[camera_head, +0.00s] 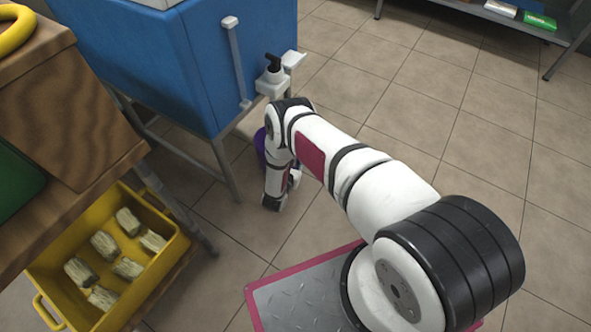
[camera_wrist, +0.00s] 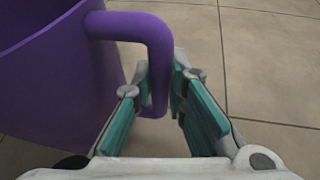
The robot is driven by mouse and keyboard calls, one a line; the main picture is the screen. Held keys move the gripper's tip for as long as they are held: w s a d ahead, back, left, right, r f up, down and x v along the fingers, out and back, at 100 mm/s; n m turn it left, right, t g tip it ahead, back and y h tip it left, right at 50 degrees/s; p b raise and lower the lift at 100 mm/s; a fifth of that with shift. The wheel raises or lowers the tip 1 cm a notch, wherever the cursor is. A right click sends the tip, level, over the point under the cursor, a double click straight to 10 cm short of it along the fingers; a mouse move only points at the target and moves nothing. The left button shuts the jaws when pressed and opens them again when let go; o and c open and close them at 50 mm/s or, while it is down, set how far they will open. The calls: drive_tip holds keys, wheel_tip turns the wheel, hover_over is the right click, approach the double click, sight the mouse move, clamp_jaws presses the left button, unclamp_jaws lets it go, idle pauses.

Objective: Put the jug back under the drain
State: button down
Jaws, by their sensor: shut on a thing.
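The purple jug (camera_wrist: 45,85) fills the left of the wrist view, with its handle (camera_wrist: 157,50) reaching right and down between my fingers. My gripper (camera_wrist: 168,95) is shut on the handle, the teal-lined fingers on either side of it. In the head view only a sliver of the jug (camera_head: 260,143) shows behind my arm, low beside the blue press cabinet (camera_head: 185,65).
A cabinet leg (camera_head: 225,170) stands close left of the jug. A shelf (camera_head: 510,18) is at the upper right. The tiled floor (camera_head: 430,110) between is clear.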

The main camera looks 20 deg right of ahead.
drive_tip(key=shift+f+b, duration=1.05)
drive_tip(key=shift+f, duration=0.95)
drive_tip(key=shift+r, duration=0.1)
drive_tip(key=c, duration=1.6)
unclamp_jaws()
drive_tip(key=p+v, duration=0.5)
drive_tip(key=v, duration=0.7)
